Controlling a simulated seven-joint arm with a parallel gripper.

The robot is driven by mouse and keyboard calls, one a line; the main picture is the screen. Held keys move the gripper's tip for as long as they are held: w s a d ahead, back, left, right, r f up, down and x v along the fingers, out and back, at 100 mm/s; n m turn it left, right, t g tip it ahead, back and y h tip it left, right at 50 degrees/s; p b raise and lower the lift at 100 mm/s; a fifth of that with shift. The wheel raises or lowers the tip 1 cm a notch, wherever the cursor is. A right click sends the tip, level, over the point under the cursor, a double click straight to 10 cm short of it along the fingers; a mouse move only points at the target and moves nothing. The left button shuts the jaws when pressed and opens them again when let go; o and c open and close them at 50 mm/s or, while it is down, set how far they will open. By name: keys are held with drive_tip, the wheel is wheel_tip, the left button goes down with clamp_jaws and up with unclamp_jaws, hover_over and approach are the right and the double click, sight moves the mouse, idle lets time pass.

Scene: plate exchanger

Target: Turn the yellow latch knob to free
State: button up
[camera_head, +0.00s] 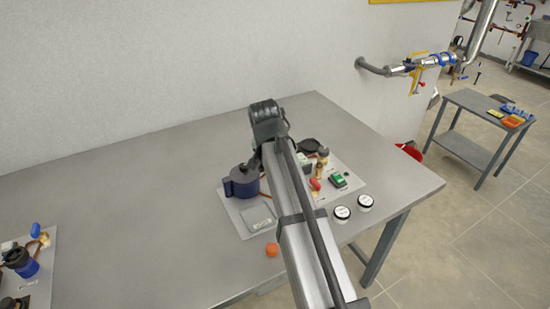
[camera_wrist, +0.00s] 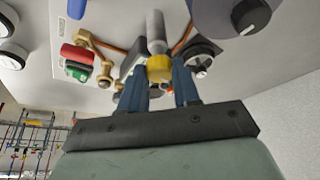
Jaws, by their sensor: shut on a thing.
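The yellow latch knob (camera_wrist: 159,68) shows in the wrist view below a grey cylinder. My gripper (camera_wrist: 159,80) has its two blue fingers on either side of the knob and is shut on it. The knob's turned position is hard to tell. In the head view my own arm hides the knob and the fingertips. The light grey equipment panel (camera_head: 232,212) lies on the table beneath my arm.
On the panel are a dark blue pump-like part (camera_head: 241,182), a green switch (camera_head: 337,180) and a red handle (camera_head: 315,184). Two white gauges (camera_head: 342,213) and an orange ball (camera_head: 272,250) lie near the table's front edge. The table's middle left is clear.

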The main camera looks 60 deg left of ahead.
drive_tip(key=o, duration=1)
drive_tip(key=shift+o, duration=0.2)
drive_tip(key=v, duration=1.4)
drive_tip(key=shift+f, duration=0.15)
